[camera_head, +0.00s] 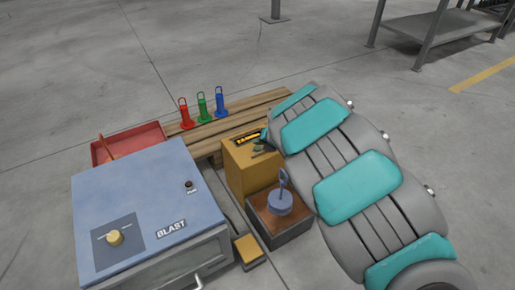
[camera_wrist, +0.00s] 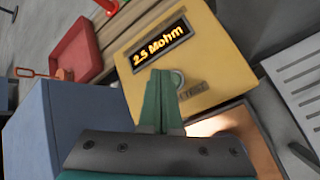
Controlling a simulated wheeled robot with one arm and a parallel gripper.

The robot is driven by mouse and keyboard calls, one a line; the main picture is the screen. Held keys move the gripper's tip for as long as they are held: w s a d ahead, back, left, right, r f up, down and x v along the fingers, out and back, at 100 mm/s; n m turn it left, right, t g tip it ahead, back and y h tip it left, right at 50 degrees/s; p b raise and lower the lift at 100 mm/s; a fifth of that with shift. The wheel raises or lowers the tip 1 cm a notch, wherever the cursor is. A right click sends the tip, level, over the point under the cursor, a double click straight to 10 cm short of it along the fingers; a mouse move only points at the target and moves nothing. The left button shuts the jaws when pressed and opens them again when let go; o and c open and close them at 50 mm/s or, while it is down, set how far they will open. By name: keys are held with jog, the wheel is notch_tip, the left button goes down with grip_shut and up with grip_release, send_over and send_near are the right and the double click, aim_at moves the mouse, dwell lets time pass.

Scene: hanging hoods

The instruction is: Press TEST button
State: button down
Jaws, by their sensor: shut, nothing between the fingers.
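The yellow tester box (camera_head: 240,172) stands between the blue cabinet and my arm. Its display (camera_wrist: 160,45) reads "2.5 Mohm" in the wrist view. A round grey button (camera_wrist: 178,78) sits on the box face below the display, with a label (camera_wrist: 194,90) beside it, partly hidden, that appears to read TEST. My gripper (camera_wrist: 161,73) has its green fingers shut and empty, with the tips just left of the button in the picture. I cannot tell whether they touch it. In the head view my gripper (camera_head: 259,150) is at the top of the box.
A blue cabinet (camera_head: 140,195) marked BLAST, with a knob, stands left. A red tray (camera_head: 150,137) lies behind it. Red, green and blue holders stand on a wooden pallet (camera_head: 258,107).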

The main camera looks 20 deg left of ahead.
jog(key=shift+f, duration=0.15)
jog(key=shift+f+b, duration=0.3)
jog(key=shift+b, duration=0.05)
jog(key=shift+f+b, duration=0.3)
jog(key=shift+f, duration=0.05)
dwell(0.7)
jog(key=shift+r, duration=0.1)
jog(key=shift+r+p, duration=0.7)
notch_tip(320, 180, up, 5)
jog(key=p, duration=0.4)
dwell(0.4)
dwell(0.6)
